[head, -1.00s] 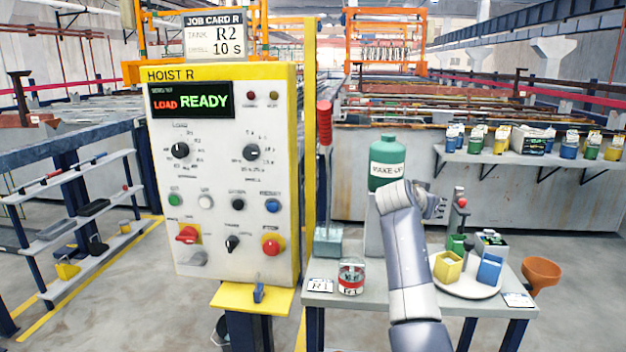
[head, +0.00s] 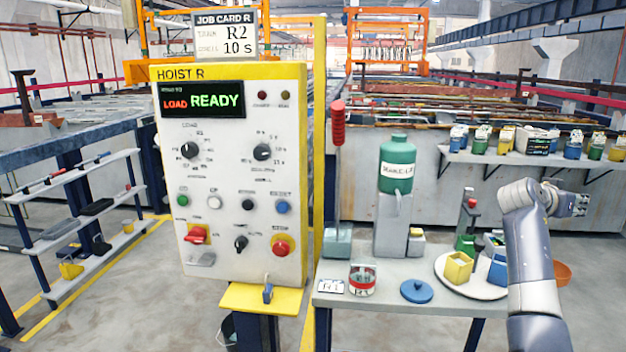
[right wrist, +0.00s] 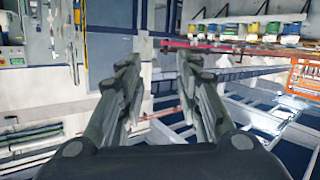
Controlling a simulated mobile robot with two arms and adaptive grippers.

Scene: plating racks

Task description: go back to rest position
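My right arm rises from the bottom right of the head view, and my right gripper (head: 580,205) is at its upper end, pointing right. It is in the air right of the small grey table (head: 390,292), in front of the tank wall. In the right wrist view the two fingers of my right gripper (right wrist: 158,68) stand apart with nothing between them, so it is open and empty. My left gripper is in neither current view.
The hoist panel (head: 235,190) stands left of the table. On the table are a green bottle (head: 396,165) in a grey stand, a jar (head: 362,281), a blue lid (head: 416,291) and a white plate (head: 450,284) with small boxes. An orange bowl (head: 562,274) is partly behind my arm.

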